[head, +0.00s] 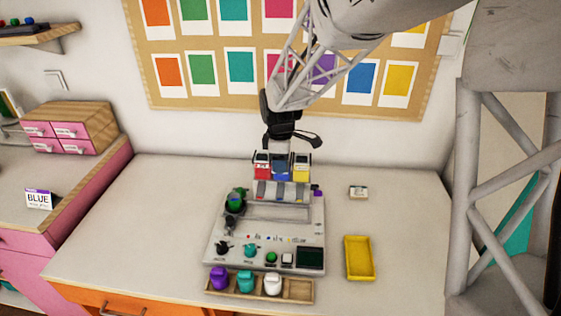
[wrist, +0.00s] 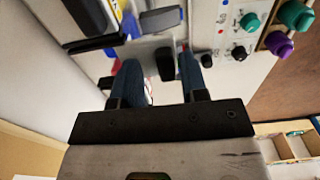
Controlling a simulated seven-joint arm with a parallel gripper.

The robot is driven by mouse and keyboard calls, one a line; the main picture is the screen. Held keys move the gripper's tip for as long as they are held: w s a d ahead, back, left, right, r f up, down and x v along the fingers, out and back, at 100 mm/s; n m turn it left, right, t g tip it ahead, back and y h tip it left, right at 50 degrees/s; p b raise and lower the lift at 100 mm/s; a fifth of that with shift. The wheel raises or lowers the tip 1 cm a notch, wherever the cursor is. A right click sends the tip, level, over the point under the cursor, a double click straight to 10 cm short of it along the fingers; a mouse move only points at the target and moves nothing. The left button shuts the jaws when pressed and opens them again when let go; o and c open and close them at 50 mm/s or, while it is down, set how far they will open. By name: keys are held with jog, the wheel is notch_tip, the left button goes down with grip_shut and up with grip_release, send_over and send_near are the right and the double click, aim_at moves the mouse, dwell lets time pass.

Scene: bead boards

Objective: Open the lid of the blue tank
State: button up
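The blue tank (head: 281,172) stands in the middle of a row at the back of the grey board (head: 235,262). The red tank (head: 262,170) is on its left and the yellow tank (head: 301,172) on its right. The blue tank's top is dark and close under my gripper, so I cannot make out its lid clearly. My gripper (head: 290,141) hangs just above and behind the row. In the wrist view its two fingers (wrist: 160,68) are apart, with a dark piece showing between their tips. I see nothing clearly held.
In front, a wooden tray (head: 308,291) holds purple, teal and white pots. A sign reading BLUE (head: 39,199) stands at left. The table is clear left of the board.

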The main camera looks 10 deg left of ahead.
dwell(0.3)
jog(key=shift+r, duration=3.9)
jog(key=shift+s, duration=0.15)
jog(key=shift+s, duration=0.15)
jog(key=shift+f, duration=0.1)
jog(key=shift+f, duration=3.85)
jog(key=shift+c, duration=0.4)
grip_shut()
